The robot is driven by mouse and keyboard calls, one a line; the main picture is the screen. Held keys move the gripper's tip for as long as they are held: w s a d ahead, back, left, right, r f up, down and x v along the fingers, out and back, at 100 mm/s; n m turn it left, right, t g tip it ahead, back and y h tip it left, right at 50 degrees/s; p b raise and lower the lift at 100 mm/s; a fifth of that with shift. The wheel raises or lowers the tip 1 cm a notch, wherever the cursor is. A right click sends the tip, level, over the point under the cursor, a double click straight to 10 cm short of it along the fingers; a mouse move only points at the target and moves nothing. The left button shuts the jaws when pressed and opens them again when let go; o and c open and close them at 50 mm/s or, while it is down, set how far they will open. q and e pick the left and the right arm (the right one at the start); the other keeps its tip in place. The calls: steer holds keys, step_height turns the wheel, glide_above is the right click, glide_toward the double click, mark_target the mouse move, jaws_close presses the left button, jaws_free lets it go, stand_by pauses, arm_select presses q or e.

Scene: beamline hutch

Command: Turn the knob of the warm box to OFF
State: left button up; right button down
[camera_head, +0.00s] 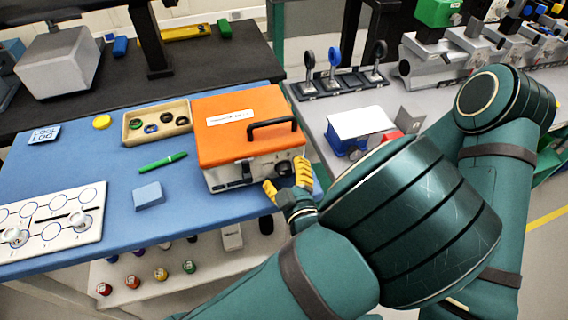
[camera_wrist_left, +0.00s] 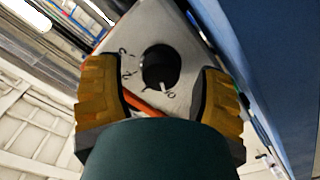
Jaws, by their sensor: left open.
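The warm box (camera_head: 243,126) has an orange lid with a black handle and a pale front, and stands on the blue mat. Its round dark knob (camera_head: 284,168) is on the right part of the front. In the left wrist view the knob (camera_wrist_left: 160,67) is black with a white pointer mark toward the lower right; small marks surround it, too blurred to read surely. My left gripper (camera_head: 288,182) is open in front of the knob. Its yellow fingers (camera_wrist_left: 163,97) stand on either side of the knob, apparently apart from it. My right gripper is out of view.
On the blue mat (camera_head: 100,180) lie a green marker (camera_head: 163,163), a light blue block (camera_head: 148,196) and a tan tray (camera_head: 134,129). A white-and-blue box (camera_head: 358,126) stands on the grey bench to the right. A lower shelf holds several small jars.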

arm_select(q)
jaws_close()
steer(key=shift+n+b, duration=0.45)
steer(key=shift+n, duration=0.25)
jaws_free()
steer(key=shift+a, duration=0.1)
step_height(320, 180, up, 10)
stand_by(0.4)
steer(key=shift+s, duration=0.1)
